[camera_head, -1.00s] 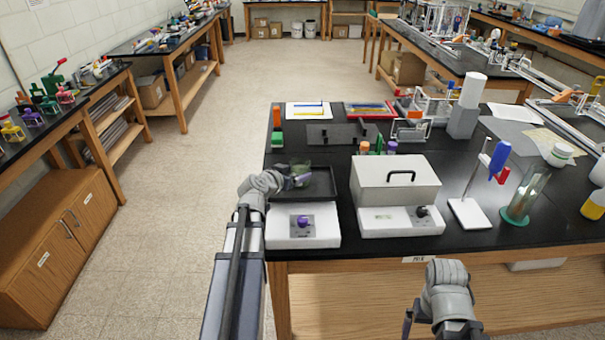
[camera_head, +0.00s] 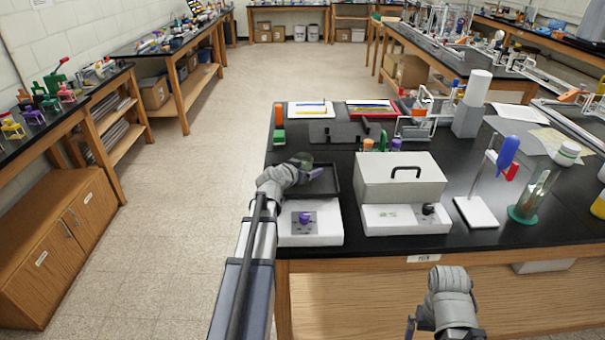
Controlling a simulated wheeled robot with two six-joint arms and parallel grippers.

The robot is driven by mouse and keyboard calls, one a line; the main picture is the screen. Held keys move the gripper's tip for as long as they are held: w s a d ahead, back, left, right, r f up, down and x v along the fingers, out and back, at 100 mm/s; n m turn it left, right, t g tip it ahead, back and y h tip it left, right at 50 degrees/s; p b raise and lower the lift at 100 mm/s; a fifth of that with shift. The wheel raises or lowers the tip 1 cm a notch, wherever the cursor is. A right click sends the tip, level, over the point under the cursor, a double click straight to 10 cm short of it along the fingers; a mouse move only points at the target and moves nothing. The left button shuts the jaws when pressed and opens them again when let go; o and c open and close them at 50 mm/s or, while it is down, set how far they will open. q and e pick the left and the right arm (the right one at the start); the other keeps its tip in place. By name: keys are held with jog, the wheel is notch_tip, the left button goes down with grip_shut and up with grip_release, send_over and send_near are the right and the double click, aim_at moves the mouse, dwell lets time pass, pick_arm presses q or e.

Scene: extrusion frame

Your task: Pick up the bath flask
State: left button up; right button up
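The bath flask (camera_head: 303,159) is a small, dark greenish glass vessel. It shows just above the far left part of the black tray of a white bath unit (camera_head: 311,237) with a purple knob. My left gripper (camera_head: 314,173) is at the flask over the tray and appears shut on it; the fingers are small and partly hidden by my wrist. The flask appears raised off the tray floor. My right gripper (camera_head: 412,328) is low in front of the table, away from the flask, with its fingers mostly out of view.
The floor left of the table is clear.

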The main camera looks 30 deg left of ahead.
pick_arm(q)
jog(key=c, duration=1.3)
jog(key=shift+r, duration=0.3)
notch_tip(320, 180, up, 9)
jog(key=p, duration=1)
jog(key=shift+r, duration=0.2)
